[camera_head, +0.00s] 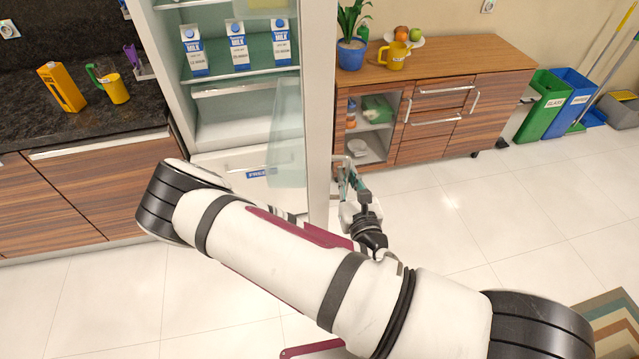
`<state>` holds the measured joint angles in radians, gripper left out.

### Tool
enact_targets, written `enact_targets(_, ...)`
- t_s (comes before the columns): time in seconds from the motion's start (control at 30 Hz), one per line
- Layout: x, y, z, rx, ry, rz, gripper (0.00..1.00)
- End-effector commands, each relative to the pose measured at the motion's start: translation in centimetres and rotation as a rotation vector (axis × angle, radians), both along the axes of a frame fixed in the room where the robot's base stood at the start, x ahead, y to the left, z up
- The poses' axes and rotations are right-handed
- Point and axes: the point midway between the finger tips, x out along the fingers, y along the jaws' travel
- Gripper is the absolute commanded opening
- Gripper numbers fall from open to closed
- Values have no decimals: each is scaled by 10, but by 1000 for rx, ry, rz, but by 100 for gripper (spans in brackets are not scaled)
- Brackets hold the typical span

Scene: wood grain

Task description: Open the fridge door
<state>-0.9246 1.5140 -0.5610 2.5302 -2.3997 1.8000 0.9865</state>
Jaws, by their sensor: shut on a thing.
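The fridge stands open in the upper middle, its lit inside (235,125) facing me. Its white door (319,110) is swung out and shows nearly edge-on, with clear door shelves on its inner side. My gripper (347,175) is on the outer side of the door, at its right, shut on the door handle (342,159). The handle is small in view and partly covered by the fingers. My arm crosses the foreground and hides the floor below the door and the fridge's lower part.
Milk cartons (238,46) stand on a fridge shelf. A dark counter (60,140) with a juice carton and a yellow jug is at left. A wooden cabinet (440,80) stands right of the door, with recycling bins (547,100) beyond. Tiled floor (480,215) at right is clear.

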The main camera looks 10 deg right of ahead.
Motion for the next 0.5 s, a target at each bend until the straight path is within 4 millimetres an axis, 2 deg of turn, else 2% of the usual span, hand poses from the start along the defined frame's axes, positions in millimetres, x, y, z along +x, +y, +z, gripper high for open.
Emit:
enact_targets(0.03, -4, -16, 2, -8, 2, 14, 0)
enact_targets(0.2, -2, -54, 2, -6, 3, 88, 0)
enact_targets(0.5, 4, -107, 1, -1, 0, 192, 0)
